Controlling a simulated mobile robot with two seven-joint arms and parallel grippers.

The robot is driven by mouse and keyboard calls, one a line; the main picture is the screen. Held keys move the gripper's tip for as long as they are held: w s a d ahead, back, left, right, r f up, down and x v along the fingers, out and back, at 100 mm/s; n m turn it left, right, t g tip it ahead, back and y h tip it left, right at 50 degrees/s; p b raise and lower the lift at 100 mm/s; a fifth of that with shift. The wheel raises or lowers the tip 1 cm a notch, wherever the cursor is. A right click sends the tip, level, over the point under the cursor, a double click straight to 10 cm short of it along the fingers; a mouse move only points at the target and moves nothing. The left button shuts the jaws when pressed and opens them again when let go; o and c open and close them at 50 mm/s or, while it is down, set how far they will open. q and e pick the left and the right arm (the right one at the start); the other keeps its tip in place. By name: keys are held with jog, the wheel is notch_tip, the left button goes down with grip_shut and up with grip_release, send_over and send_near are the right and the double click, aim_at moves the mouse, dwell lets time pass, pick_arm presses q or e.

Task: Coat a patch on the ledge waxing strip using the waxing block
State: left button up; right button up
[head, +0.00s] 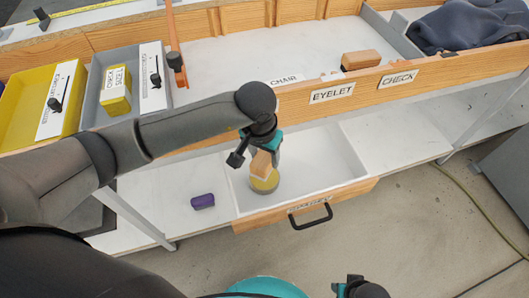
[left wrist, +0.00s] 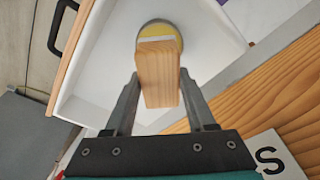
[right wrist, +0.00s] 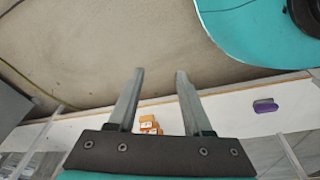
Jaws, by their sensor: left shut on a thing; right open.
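My left gripper (head: 262,148) is shut on a light wooden block (head: 261,164), likely the waxing block, held over the open white drawer. In the left wrist view the block (left wrist: 157,78) sits between the fingers (left wrist: 157,85), with a pale band at its far end. Below it is a round yellow-topped tin (head: 265,183), also in the left wrist view (left wrist: 160,32); whether block and tin touch is unclear. The wooden ledge (head: 285,103) carries EYELET and CHECK labels; I cannot make out a waxing strip on it. My right gripper (right wrist: 158,78) is open and empty.
A purple block (head: 202,201) lies on the lower shelf left of the drawer (head: 330,175). Yellow (head: 15,125) and grey (head: 93,100) trays stand at left. An orange-brown block (head: 361,60) and dark cloth (head: 470,25) are behind the ledge. The right shelf is clear.

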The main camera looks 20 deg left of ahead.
aim_at(265, 165)
pick_arm(q)
notch_tip(265, 165, down, 3)
jog(key=shift+b, duration=0.9)
jog(key=shift+f+b, duration=0.45)
jog(key=shift+f, duration=0.2)
pick_arm(e)
jog(key=w+a+r, duration=0.1)
jog(key=w+r, duration=0.2)
jog(key=r, duration=0.2)
jog(key=shift+r+t, duration=0.4)
pick_arm(q)
jog(key=shift+f+b, duration=0.6)
pick_arm(e)
jog(key=shift+f, duration=0.65)
pick_arm(q)
jog(key=shift+r, duration=0.1)
jog(key=shift+r+p, duration=2.45)
jog(key=shift+r, duration=1)
pick_arm(e)
jog(key=shift+r, duration=2.45)
